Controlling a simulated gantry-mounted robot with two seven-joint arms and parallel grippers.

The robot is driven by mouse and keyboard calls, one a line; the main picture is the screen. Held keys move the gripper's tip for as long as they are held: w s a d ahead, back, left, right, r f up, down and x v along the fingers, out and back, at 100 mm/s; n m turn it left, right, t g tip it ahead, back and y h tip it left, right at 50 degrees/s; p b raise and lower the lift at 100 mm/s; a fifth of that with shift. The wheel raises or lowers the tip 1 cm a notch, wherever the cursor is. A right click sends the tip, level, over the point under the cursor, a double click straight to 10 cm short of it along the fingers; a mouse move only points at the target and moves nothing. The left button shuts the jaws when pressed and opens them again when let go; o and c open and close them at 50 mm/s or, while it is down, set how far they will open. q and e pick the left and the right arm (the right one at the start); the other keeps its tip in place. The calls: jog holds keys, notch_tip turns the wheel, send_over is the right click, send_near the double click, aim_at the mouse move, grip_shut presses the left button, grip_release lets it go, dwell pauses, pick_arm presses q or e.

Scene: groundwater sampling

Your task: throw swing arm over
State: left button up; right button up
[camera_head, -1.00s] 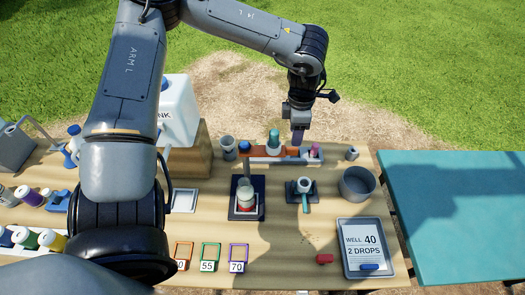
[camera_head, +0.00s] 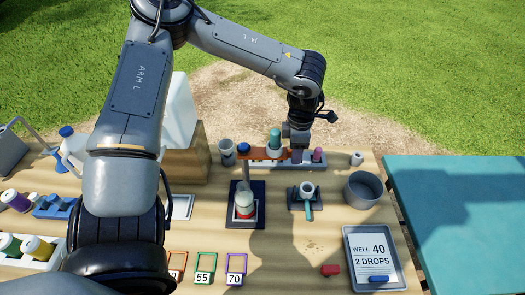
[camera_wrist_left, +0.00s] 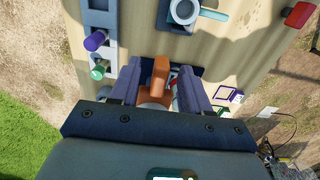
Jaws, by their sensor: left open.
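The orange swing arm (camera_head: 265,153) extends level to the right from the top of a post, behind the dark stand plate (camera_head: 233,217). A clear bottle with red at its base (camera_head: 244,205) stands on that plate. My left gripper (camera_head: 297,156) points down at the free right end of the swing arm. In the left wrist view the orange arm (camera_wrist_left: 160,76) lies between my two open fingers (camera_wrist_left: 158,88), with gaps on both sides; contact is not visible. My right gripper is not in view.

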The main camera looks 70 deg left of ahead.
pick_arm(q)
jog(key=c, duration=0.8)
jog(key=shift+s+d+r+m, duration=0.1)
jog(key=shift+s+d+m, duration=0.1)
jog(key=shift+d+m, duration=0.15)
jog(key=shift+c, duration=0.2)
jog(key=s+d+m, duration=0.1)
jog(key=d+m, duration=0.1)
jog(key=s+d+m+p, duration=0.1)
jog(key=d, duration=0.1)
jog(key=shift+s+m, duration=0.35)
grip_shut()
jog(key=shift+s+d+f+m, duration=0.2)
jog(key=shift+s+d+m, duration=0.35)
jog(key=shift+d+m, duration=0.2)
jog(key=shift+s, duration=0.1)
jog(key=s+d+m, duration=0.3)
jog(key=s+m, duration=0.2)
jog(key=s, duration=0.1)
jog(key=shift+s+d+p, duration=0.25)
jog(key=shift+s+p, duration=0.05)
jog(key=shift+m, duration=0.25)
